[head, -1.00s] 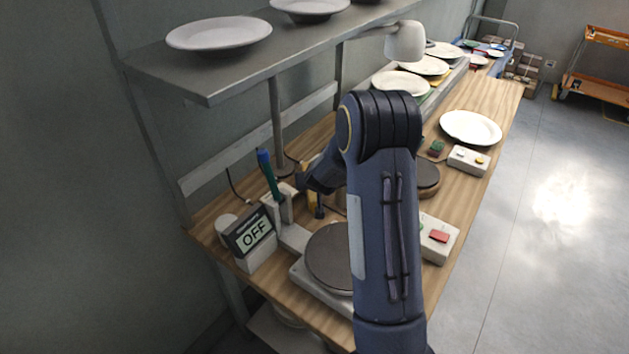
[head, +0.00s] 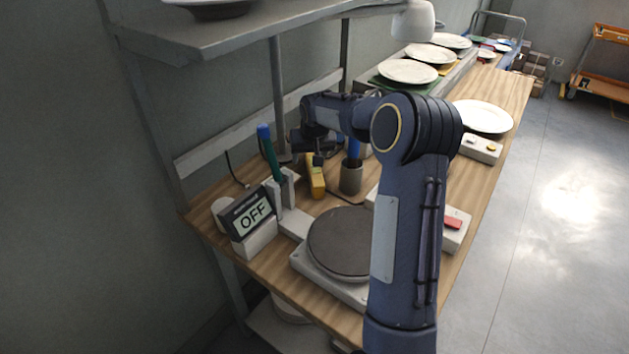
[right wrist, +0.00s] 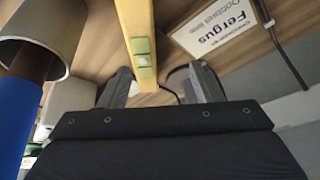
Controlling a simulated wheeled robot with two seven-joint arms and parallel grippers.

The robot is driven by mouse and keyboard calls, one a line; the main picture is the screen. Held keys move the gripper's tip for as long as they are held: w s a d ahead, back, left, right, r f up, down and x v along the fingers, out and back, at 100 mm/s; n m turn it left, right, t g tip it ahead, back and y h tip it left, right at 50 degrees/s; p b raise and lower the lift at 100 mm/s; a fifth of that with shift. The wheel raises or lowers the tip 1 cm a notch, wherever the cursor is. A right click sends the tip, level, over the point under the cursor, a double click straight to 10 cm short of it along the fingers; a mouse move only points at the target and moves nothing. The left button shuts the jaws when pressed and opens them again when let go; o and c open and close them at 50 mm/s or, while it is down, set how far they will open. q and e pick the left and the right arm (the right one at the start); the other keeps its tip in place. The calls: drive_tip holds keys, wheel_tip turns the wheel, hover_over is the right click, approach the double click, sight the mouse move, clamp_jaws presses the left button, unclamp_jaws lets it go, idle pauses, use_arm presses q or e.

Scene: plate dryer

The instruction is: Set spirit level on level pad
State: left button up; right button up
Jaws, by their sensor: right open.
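The yellow spirit level (head: 316,181) is on the wooden bench, between the grey cup and the white post that holds a blue-green tool. In the right wrist view the level (right wrist: 138,25) shows as a yellow bar with green vials, its near end in line with the gap between the fingers. My right gripper (head: 318,160) is open just above and behind it. In the wrist view its two fingers (right wrist: 162,88) stand apart, with no grip on the level. I cannot pick out the level pad for certain. My left gripper is not in view.
A grey cup (head: 351,181) with a blue-handled tool stands close right of the level. A round dark plate (head: 345,240) on a white base and an OFF display (head: 250,215) are in front. A shelf (head: 200,40) overhangs at left. A name card (right wrist: 225,35) lies nearby.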

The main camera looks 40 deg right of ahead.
drive_tip(key=shift+s+d+f+m+g+h, duration=0.15)
drive_tip(key=shift+d+m+g+h, duration=0.2)
drive_tip(key=shift+d, duration=0.55)
drive_tip(key=p+x, duration=0.1)
drive_tip(key=x, duration=0.6)
drive_tip(key=shift+d+f+p, duration=0.1)
drive_tip(key=shift+p, duration=0.25)
clamp_jaws()
drive_tip(key=shift+r+b, duration=0.3)
drive_tip(key=shift+r, duration=0.45)
drive_tip(key=v, duration=0.2)
drive_tip(key=b+v, duration=0.1)
drive_tip(key=v, duration=0.2)
drive_tip(key=a+v, duration=0.1)
drive_tip(key=v, duration=0.2)
drive_tip(key=shift+s+a+f+b, duration=0.15)
drive_tip(key=shift+s+b, duration=0.25)
drive_tip(key=s+a+r+b, duration=0.2)
drive_tip(key=s+a+r, duration=0.2)
drive_tip(key=s+a, duration=0.2)
drive_tip(key=shift+s+r, duration=0.25)
drive_tip(key=shift+s, duration=0.5)
